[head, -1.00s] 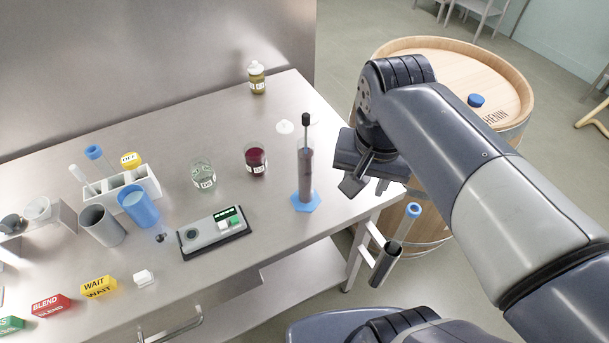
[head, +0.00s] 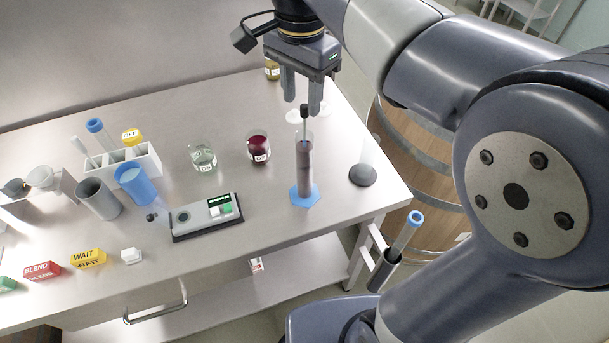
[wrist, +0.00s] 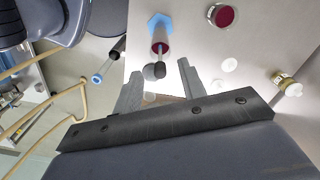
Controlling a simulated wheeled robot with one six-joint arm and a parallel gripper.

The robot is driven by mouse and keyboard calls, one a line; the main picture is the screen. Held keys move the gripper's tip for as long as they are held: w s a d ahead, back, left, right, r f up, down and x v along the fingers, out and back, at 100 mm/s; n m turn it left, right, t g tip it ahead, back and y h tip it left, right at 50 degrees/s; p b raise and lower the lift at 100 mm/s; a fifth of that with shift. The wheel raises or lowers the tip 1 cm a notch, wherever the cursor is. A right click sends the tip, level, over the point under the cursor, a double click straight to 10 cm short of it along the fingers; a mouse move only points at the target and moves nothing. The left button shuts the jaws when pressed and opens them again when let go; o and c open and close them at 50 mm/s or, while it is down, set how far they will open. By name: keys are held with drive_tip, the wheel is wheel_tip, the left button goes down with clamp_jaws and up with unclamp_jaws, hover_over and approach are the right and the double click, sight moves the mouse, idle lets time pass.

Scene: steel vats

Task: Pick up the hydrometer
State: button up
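The hydrometer (head: 304,112) stands upright in a clear cylinder (head: 304,170) of purplish-brown liquid on a blue hexagonal base. Only its thin stem and dark top rise above the rim; the rest is hidden in the liquid. My gripper (head: 302,106) points down over the cylinder, fingers apart and empty. In the head view the dark top shows near and just between the fingertips. In the wrist view, the hydrometer's dark top (wrist: 153,71) also lies between the open fingers (wrist: 160,67), but I cannot tell its exact depth. No contact is visible.
A glass of red liquid (head: 258,147) and a clear beaker (head: 202,158) stand left of the cylinder. A dark round base (head: 362,175) with a clear upright stands to its right. A grey instrument (head: 207,217) lies front left. A holder with a blue-topped tube (head: 405,232) hangs off the right edge.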

sight(304, 115)
drive_tip(key=f, duration=0.6)
drive_tip(key=shift+d+f, duration=0.2)
drive_tip(key=shift+f, duration=0.1)
drive_tip(key=c, duration=0.8)
drive_tip(key=shift+r, duration=0.15)
drive_tip(key=shift+c, duration=0.2)
